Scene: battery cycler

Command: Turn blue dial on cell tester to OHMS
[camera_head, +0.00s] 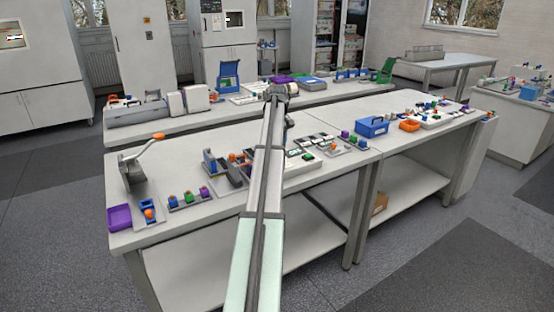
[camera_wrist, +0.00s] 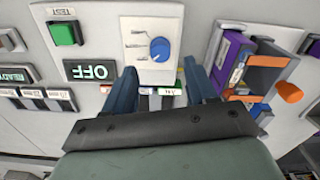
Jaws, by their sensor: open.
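The blue dial (camera_wrist: 159,49) sits on a white panel of the cell tester (camera_wrist: 132,22) in the wrist view. Its pointer direction and the small labels beside it are too small to read. My gripper (camera_wrist: 162,82) is open, with one blue-grey finger on each side below the dial. The fingertips are apart from the dial, and nothing shows held between them. In the head view my arm reaches over the near bench, and the dial cannot be made out there.
A green button (camera_wrist: 63,33) under a TEST label and an OFF display (camera_wrist: 90,70) lie left of the dial. A purple and orange battery holder (camera_wrist: 245,62) with an orange knob (camera_wrist: 289,92) stands close to the right finger. The near bench (camera_head: 330,178) holds several small devices.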

